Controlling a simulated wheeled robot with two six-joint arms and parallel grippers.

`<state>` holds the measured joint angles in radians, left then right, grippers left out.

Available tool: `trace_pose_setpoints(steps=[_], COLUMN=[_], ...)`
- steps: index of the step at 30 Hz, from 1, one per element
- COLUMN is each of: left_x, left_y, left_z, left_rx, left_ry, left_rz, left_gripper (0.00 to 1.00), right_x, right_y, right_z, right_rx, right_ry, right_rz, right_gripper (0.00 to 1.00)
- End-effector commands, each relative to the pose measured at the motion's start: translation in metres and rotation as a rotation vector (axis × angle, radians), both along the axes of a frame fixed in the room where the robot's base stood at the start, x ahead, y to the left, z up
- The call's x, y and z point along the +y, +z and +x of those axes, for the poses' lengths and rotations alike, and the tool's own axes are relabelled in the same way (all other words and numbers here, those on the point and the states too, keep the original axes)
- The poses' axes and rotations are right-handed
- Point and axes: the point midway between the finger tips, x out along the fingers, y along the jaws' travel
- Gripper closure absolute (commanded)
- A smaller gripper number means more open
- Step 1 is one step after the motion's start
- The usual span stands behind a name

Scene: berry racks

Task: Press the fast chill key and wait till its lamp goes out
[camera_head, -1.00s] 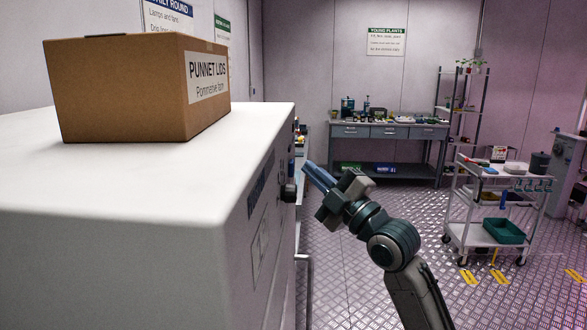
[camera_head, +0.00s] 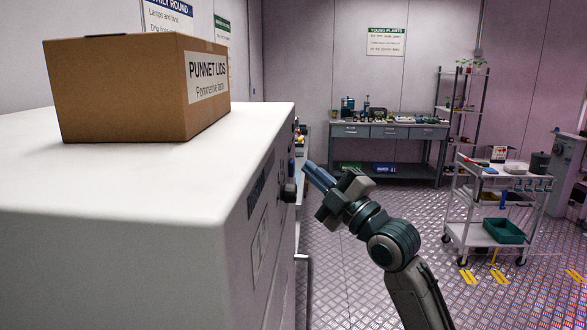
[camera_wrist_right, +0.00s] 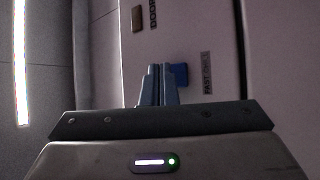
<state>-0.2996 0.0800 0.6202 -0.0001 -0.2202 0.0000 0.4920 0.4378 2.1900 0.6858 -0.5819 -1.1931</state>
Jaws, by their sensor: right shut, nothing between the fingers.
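The white chiller cabinet (camera_head: 110,255) fills the left of the head view, its front panel seen at a steep slant. In the right wrist view a blue key (camera_wrist_right: 180,75) sits on the panel beside a dark label (camera_wrist_right: 206,72) reading FAST and a blurred word. My right gripper (camera_head: 307,169) is shut and empty, its blue fingers pointing at the panel. In the wrist view the fingertips (camera_wrist_right: 158,72) overlap the left edge of the blue key; I cannot tell whether they touch it. I see no lit lamp on the panel. My left gripper is out of view.
A cardboard box of punnet lids (camera_head: 120,95) stands on the cabinet. A black knob (camera_head: 289,192) sticks out below the fingertips. A brown key (camera_wrist_right: 138,18) is by the DOOR label. A bench (camera_head: 385,133) and trolley (camera_head: 490,238) stand further off, with clear floor between.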

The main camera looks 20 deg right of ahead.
Motion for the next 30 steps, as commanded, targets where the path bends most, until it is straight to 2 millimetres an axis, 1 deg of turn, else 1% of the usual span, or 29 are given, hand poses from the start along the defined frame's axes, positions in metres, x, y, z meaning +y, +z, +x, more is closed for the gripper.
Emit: trace_pose_setpoints(steps=[10,20,30], left_x=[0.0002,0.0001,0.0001], left_y=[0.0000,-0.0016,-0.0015], left_z=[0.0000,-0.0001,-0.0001], left_rx=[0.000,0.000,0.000], left_ry=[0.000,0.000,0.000], left_rz=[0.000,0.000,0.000], left_gripper=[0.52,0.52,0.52], right_x=[0.0000,0.0078,0.0079], right_y=[0.0000,0.0004,0.0003], right_z=[0.0001,0.0035,0.0038], right_rx=[0.000,-0.001,0.000], right_ry=[0.000,0.001,0.000], right_rz=[0.000,0.002,0.000], right_gripper=[1.00,1.00,1.00])
